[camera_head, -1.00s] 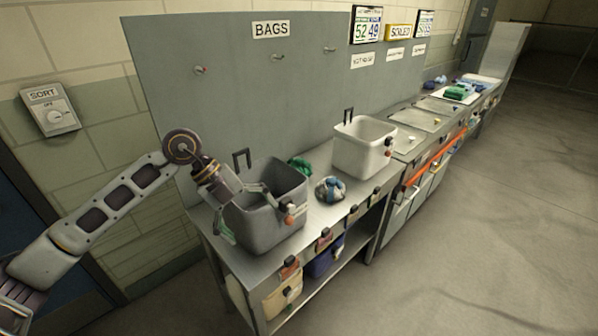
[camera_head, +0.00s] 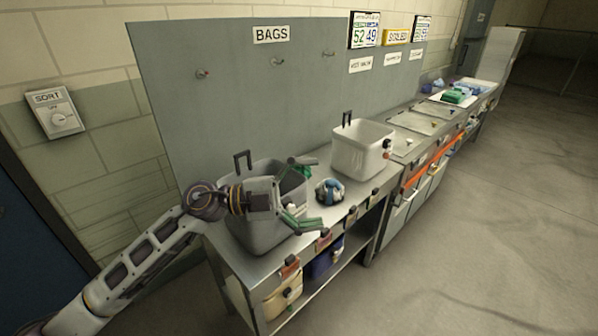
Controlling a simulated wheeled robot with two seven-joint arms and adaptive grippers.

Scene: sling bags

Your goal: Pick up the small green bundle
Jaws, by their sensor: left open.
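My right gripper is out of view.
A blue and white bundle (camera_head: 329,191) lies on the counter just right of the fingers. A white bin (camera_head: 362,152) stands behind it. A grey back panel (camera_head: 230,110) rises behind the counter. Trays and more bundles sit farther right.

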